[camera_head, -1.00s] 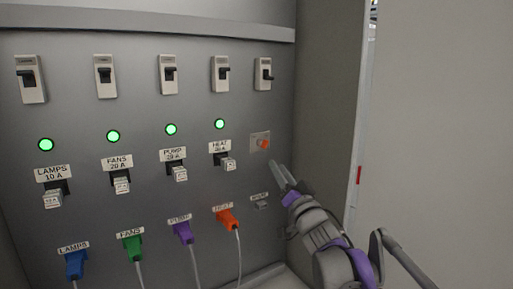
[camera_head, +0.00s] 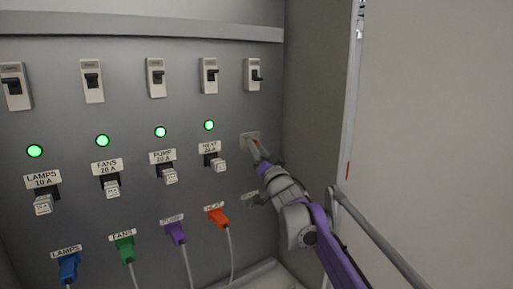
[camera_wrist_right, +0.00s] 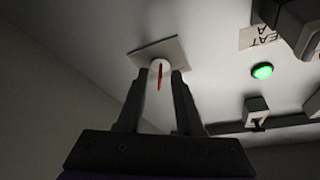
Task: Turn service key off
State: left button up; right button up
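The service key is a small orange key (camera_head: 256,142) on a light square plate (camera_head: 246,136), at the right of the grey panel. In the right wrist view the orange key (camera_wrist_right: 160,78) stands edge-on in a white round lock (camera_wrist_right: 157,64) on its plate (camera_wrist_right: 140,54). My right gripper (camera_head: 256,149) reaches it from the lower right and partly covers it. In the right wrist view its two fingers (camera_wrist_right: 162,84) are apart, one on each side of the key, with a gap showing; contact is not clear. My left gripper is out of view.
A row of switches (camera_head: 155,77) runs along the top, above several lit green lamps (camera_head: 160,132). Labelled breakers lie below, including HEAT (camera_head: 218,164) just left of the key. Coloured plugs with cables, such as the orange one (camera_head: 217,217), sit lower. A cabinet side wall (camera_head: 318,90) stands right.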

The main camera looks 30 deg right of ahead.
grip_shut()
dwell(1.3)
